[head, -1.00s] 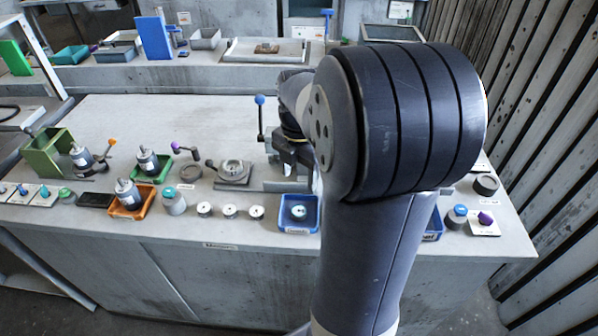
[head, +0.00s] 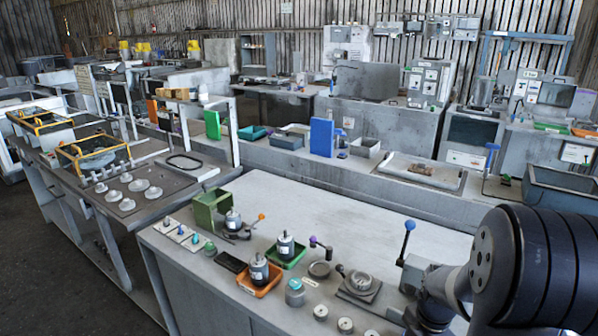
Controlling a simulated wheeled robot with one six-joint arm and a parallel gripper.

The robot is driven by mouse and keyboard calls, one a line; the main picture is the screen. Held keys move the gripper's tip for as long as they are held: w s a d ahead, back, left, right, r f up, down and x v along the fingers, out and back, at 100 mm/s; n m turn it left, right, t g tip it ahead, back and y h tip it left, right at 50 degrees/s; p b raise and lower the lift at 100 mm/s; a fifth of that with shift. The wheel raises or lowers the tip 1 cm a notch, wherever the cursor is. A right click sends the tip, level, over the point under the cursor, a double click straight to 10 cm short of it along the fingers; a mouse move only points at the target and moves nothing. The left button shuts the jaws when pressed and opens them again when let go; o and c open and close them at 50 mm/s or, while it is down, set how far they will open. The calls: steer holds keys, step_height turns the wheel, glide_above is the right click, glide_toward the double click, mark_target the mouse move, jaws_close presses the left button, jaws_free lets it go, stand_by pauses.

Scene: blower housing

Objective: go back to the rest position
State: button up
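My arm reaches in from the lower right of the head view, with its large dark joint at the right edge. A paler link runs left from it to a dark wrist part at the bottom of the picture. My gripper (head: 430,316) is only partly in view there, low over the right part of the near workbench (head: 290,200). Its fingers do not show clearly, so I cannot tell whether it is open or holds anything. A clamp lever with a blue knob (head: 409,226) stands just left of the wrist.
On the bench are a green box (head: 211,209), an orange tray with a motor (head: 260,276), a green tray with a motor (head: 286,250), a grey fixture (head: 360,284) and several small round parts. The bench's back middle is clear. A long counter with a blue block (head: 322,137) stands behind.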

steer(key=shift+r, duration=1.5)
